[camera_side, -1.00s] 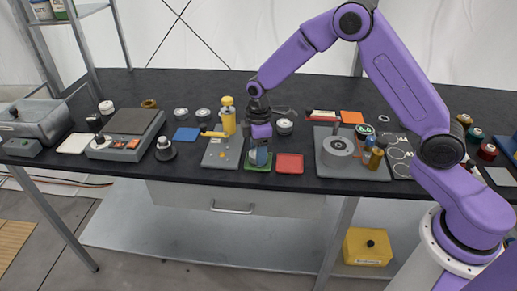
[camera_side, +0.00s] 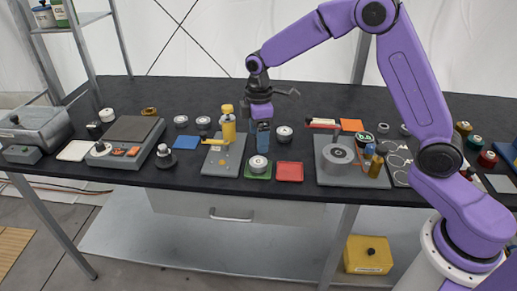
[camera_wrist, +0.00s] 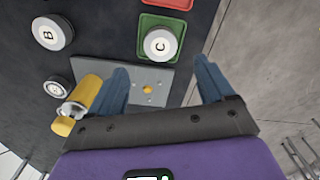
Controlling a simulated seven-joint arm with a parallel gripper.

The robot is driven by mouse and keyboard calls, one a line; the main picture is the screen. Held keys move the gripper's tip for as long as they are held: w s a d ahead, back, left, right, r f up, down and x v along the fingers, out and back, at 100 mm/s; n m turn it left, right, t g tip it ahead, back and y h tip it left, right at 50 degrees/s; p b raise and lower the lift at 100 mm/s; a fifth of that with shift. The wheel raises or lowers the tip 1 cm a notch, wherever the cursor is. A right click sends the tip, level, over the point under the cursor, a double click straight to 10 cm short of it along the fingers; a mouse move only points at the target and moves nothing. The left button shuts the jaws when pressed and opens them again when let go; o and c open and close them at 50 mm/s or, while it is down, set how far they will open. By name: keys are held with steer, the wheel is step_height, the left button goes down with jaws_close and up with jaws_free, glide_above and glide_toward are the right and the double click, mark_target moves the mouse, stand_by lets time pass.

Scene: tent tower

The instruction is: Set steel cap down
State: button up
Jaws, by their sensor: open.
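A steel cap (camera_side: 259,165) lies on the green pad (camera_side: 252,176). In the wrist view a cap (camera_wrist: 161,44) with a "C" on top sits within the green pad (camera_wrist: 147,22). My gripper (camera_side: 263,136) is above and slightly behind that cap, pointing down. Its two blue fingers are spread wide with nothing between them in the wrist view (camera_wrist: 163,74), and the cap stands clear beyond the fingertips.
A grey plate (camera_side: 216,162) with a yellow bottle (camera_side: 228,128) stands just left of the green pad. A red pad (camera_side: 289,172) is to the right. A cap marked B (camera_wrist: 52,34) is nearby. A round grey fixture (camera_side: 339,155) stands further right.

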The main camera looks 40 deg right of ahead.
steer(key=s+a+r, duration=0.1)
steer(key=s+r, duration=0.3)
steer(key=s, duration=0.4)
steer(key=s+a+r, duration=0.1)
steer(key=s+r, duration=0.2)
steer(key=s, duration=0.5)
steer(key=s+d, duration=0.3)
steer(key=s, duration=0.6)
steer(key=s+d+f, duration=0.1)
steer(key=s+d, duration=0.3)
steer(key=s, duration=0.6)
steer(key=shift+d, duration=0.3)
